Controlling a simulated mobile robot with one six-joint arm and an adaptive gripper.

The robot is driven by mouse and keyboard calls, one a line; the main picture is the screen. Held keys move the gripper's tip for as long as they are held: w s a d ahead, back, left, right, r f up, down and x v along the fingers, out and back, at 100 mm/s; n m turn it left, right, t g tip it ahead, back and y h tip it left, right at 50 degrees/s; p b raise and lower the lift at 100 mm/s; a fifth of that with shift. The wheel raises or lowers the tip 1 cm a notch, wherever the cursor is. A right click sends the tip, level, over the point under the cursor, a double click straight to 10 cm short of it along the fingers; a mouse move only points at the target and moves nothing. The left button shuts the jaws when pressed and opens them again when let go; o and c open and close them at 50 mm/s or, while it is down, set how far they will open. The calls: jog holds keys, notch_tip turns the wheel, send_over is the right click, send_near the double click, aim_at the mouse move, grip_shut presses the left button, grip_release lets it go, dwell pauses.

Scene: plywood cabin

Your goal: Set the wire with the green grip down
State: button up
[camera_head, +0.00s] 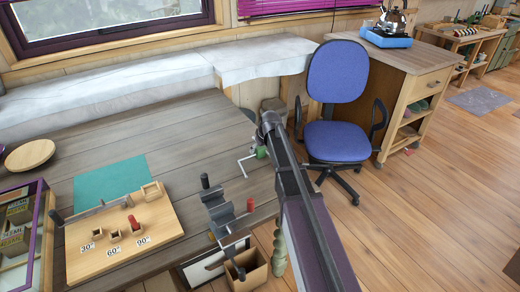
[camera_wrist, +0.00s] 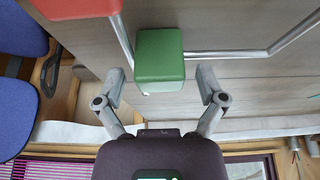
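The green grip (camera_wrist: 160,55) is a block in the wrist view, between and just beyond my fingertips. A bare metal wire (camera_wrist: 225,54) runs out of it to the right and bends; another length runs from its left side up towards a red block (camera_wrist: 75,8). My gripper (camera_wrist: 161,85) is open, with a gap on each side of the grip. In the head view the green grip (camera_head: 261,152) shows under my arm's end, with the bent wire (camera_head: 243,167) to its left, near the table's (camera_head: 140,125) right edge. I cannot tell whether the wire touches the table.
A wooden board (camera_head: 90,262) marked 30°, 60° and 90° lies front left, before a green mat (camera_head: 110,182). A metal jig (camera_head: 222,212) with dark and red handles stands at the table's edge. A blue chair (camera_head: 338,140) is to the right. The table's back middle is clear.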

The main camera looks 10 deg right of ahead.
jog(key=shift+r, duration=0.2)
jog(key=p+v, duration=1.1)
jog(key=v, duration=0.1)
dwell(0.7)
dwell(0.6)
jog(key=s+a+m+g, duration=0.1)
jog(key=s+g, duration=0.1)
jog(key=s, duration=1)
jog(key=s+a+f+m+g+h, duration=0.1)
jog(key=s+a+m+g, duration=0.1)
jog(key=s, duration=1.1)
jog(key=shift+a+f+m, duration=0.2)
jog(key=shift+a+m, duration=0.1)
jog(key=shift+w, duration=0.1)
